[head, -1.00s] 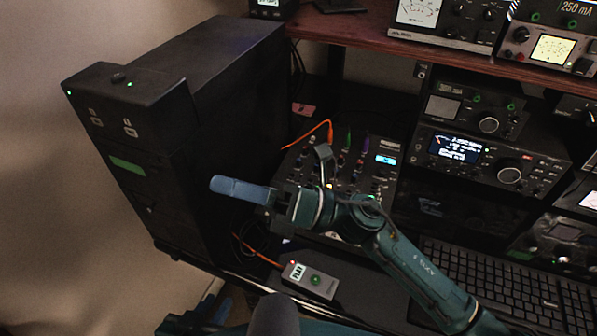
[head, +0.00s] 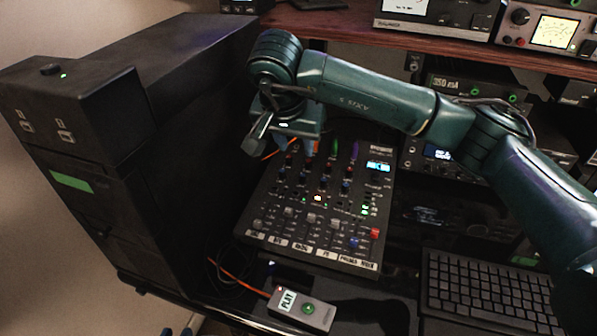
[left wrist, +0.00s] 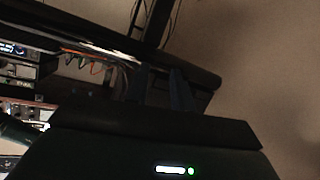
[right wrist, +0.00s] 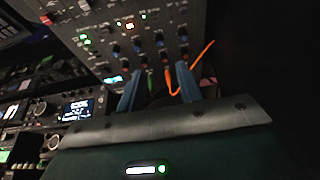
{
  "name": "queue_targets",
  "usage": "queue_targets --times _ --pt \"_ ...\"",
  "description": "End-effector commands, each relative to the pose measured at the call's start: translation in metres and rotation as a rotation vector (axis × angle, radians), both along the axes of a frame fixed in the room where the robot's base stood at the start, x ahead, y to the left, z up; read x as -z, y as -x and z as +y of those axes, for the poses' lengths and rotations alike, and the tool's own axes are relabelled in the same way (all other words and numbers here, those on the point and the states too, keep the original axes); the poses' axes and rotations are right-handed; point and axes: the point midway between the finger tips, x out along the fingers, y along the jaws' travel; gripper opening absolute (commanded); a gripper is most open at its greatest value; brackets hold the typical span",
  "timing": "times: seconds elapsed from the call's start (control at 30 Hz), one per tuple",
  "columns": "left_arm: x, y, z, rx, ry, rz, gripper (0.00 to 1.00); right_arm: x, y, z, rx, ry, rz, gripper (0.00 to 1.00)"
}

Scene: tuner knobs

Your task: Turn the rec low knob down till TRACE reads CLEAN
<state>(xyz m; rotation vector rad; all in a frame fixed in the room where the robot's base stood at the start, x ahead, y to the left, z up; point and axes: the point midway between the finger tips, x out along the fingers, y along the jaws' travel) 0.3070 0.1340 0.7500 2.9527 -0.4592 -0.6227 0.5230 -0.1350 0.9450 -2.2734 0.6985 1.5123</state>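The mixer (head: 262,208) is a dark slanted panel with rows of small coloured knobs, lit buttons and a label strip at its front. The channel labels are too small to read surely, so I cannot tell which knob is rec low. My right gripper (head: 290,149) hangs over the mixer's back left, hiding knobs there. In the right wrist view its blue fingers (right wrist: 157,92) are apart, with green and orange cables beyond. My left gripper (left wrist: 160,88) is open and empty, away from the mixer. No readable TRACE text shows.
A tall black cabinet (head: 190,90) stands left of the mixer. A small grey box (head: 302,309) reading PLAY lies in front. A keyboard (head: 480,300) is at the right. Radio gear and a wooden shelf (head: 440,50) are behind. Cables rise from the mixer's back.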

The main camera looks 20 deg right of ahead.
Motion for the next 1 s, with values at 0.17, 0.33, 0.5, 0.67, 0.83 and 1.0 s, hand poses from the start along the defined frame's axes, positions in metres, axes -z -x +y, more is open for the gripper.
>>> queue_targets --times 0.17,0.33,0.5,0.67,0.83,1.0 --pt "0.001 0.001 0.000 0.001 0.000 0.002 0.24 0.035 -0.010 -0.008 0.003 -0.001 0.007 0.36" --pt "0.002 0.002 0.000 0.001 0.000 0.003 0.24 0.068 -0.021 -0.015 0.003 -0.003 0.006 0.36" --pt "0.002 0.003 0.000 0.001 0.000 0.001 0.24 0.093 -0.030 -0.021 0.002 -0.005 0.005 0.36" --pt "0.000 0.003 0.000 0.001 0.000 -0.002 0.24 0.106 -0.035 -0.023 0.000 -0.005 0.004 0.36" --pt "-0.001 0.003 0.000 0.000 0.000 -0.005 0.24 0.110 -0.037 -0.024 0.000 -0.005 0.002 0.36" --pt "-0.001 0.002 0.001 -0.001 -0.001 -0.005 0.24 0.109 -0.037 -0.024 0.000 -0.005 0.002 0.36"
